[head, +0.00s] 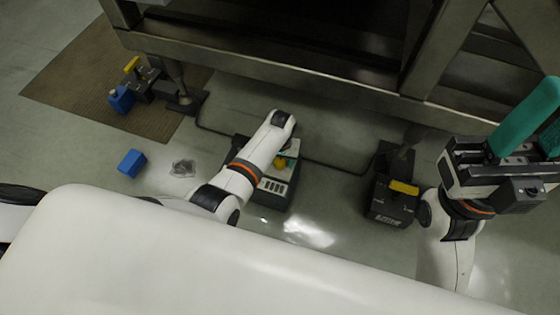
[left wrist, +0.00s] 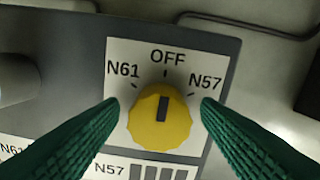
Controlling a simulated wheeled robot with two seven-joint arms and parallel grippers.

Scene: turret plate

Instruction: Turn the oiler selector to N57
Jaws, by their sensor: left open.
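The oiler selector is a round yellow knob (left wrist: 160,118) on a white label plate (left wrist: 118,55), marked N61, OFF and N57. Its dark pointer mark stands upright, towards OFF; N57 is up and to the right. My left gripper (left wrist: 160,135) is open, with one green finger on each side of the knob; I cannot tell if either touches it. In the head view, the knob (head: 281,162) shows partly on its box (head: 272,200), beside my left arm, which hides the left fingers.
A dark box with a yellow top piece (head: 404,187) stands on the floor to the right. A blue block (head: 131,163) lies at the left. A brown mat (head: 85,75) carries another device (head: 140,80). A heavy metal frame (head: 260,68) spans the back.

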